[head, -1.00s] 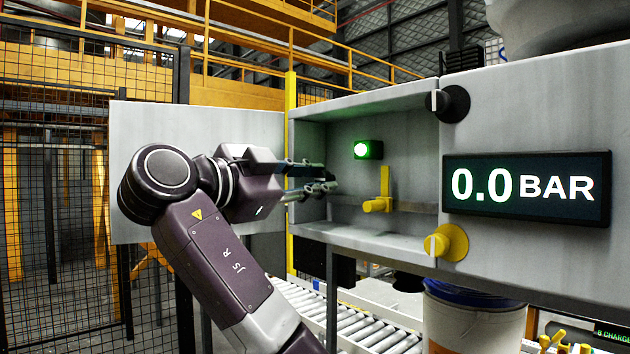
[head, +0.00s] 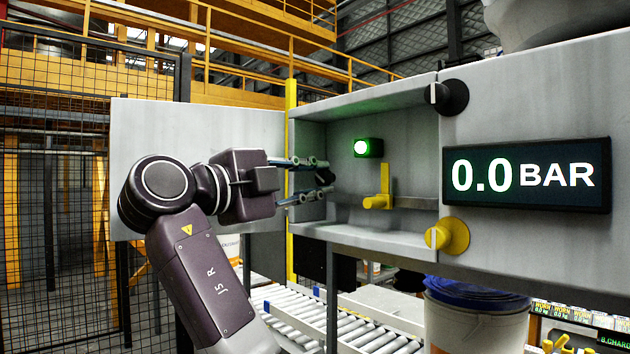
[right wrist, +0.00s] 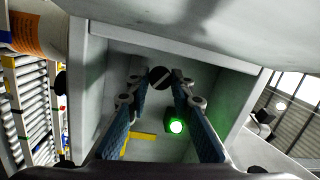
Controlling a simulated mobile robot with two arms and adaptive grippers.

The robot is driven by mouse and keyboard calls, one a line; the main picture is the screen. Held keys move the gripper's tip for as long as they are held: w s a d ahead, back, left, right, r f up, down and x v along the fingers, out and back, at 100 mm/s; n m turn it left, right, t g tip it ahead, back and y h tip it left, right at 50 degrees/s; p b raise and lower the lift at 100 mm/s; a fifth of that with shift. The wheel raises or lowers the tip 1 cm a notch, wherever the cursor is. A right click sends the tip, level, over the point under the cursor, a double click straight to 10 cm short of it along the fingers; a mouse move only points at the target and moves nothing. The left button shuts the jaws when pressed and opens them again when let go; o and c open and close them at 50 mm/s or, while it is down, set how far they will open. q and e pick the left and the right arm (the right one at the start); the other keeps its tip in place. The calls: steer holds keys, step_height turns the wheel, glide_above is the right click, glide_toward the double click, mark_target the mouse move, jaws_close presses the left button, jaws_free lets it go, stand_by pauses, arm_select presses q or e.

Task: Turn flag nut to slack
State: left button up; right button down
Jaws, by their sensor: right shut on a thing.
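My right gripper (head: 316,178) reaches from the left into the open grey cabinet (head: 365,246). Its fingers are shut on a small dark round part at the cabinet's left inner side. In the right wrist view this part, which looks like the flag nut (right wrist: 160,77), is a dark disc with a pale slanted bar, between the fingertips (right wrist: 158,92). The fingers partly hide its edges. The display (head: 526,190) reads 0.0 BAR. A green lamp (head: 362,148) glows on the back wall. My left gripper is out of view.
A yellow lever (head: 384,185) stands upright on the cabinet's back wall. A black knob (head: 455,97) and a yellow knob (head: 450,236) sit on the front panel. The open door (head: 135,170) is behind my arm. A roller conveyor (head: 310,315) and a pail (head: 470,320) are below.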

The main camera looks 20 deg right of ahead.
stand_by(0.3)
steer(key=c, duration=2)
jaws_free()
steer(key=shift+a, duration=0.1)
steer(key=shift+v, duration=5.95)
steer(key=shift+f, duration=0.1)
